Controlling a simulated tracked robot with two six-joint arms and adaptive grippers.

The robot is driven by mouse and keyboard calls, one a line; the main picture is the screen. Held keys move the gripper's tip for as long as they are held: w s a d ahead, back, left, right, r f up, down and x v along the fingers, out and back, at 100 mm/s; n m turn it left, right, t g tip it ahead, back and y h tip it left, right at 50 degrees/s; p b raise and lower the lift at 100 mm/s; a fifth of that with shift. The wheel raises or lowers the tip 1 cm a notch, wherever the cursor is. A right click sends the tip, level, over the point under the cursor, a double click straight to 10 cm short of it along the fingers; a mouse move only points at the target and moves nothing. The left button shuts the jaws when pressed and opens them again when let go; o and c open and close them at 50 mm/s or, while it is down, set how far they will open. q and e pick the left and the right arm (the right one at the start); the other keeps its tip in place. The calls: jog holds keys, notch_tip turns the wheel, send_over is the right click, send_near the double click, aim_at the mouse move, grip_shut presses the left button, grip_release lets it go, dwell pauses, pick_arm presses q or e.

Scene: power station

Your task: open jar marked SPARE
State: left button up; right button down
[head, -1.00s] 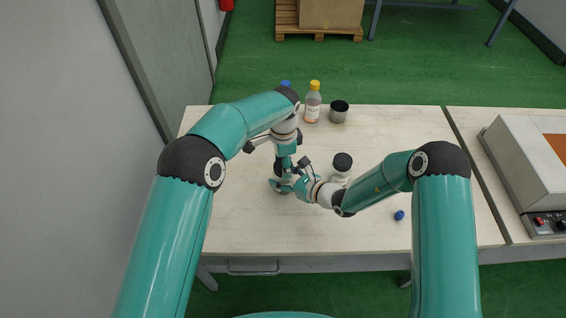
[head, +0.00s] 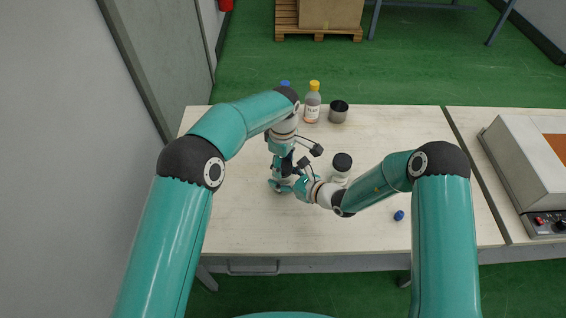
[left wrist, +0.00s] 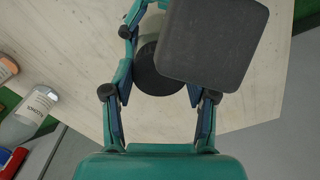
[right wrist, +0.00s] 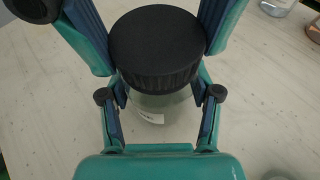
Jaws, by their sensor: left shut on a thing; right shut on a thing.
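A clear jar (right wrist: 160,104) with a ribbed black lid (right wrist: 157,45) stands between my two grippers. Its pale label is partly covered and I cannot read it. My right gripper (head: 285,184) is shut around the jar's body from the side. My left gripper (head: 284,164) points down from above and is shut on the black lid, which also shows in the left wrist view (left wrist: 154,76). A dark square block (left wrist: 205,42) hides part of the jar there. In the head view the grippers mostly hide this jar. I cannot see the lid apart from the jar.
A second black-lidded jar (head: 342,166) stands just right of my grippers. A small blue object (head: 399,215) lies at the right. The table's front left is clear.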

aim_at(283, 165)
pick_arm(q)
jog(key=n, duration=0.6)
jog(key=shift+w+a, duration=0.1)
jog(key=shift+w, duration=0.1)
pick_arm(e)
jog(key=shift+s, duration=0.1)
pick_arm(q)
jog(key=shift+r, duration=0.1)
jog(key=shift+r, duration=0.15)
jog(key=shift+s+r, duration=0.1)
jog(key=shift+r, duration=0.8)
jog(key=shift+r, duration=0.15)
jog(key=shift+r, duration=1.9)
pick_arm(e)
jog(key=shift+c, duration=0.8)
grip_release()
jog(key=shift+d, duration=0.1)
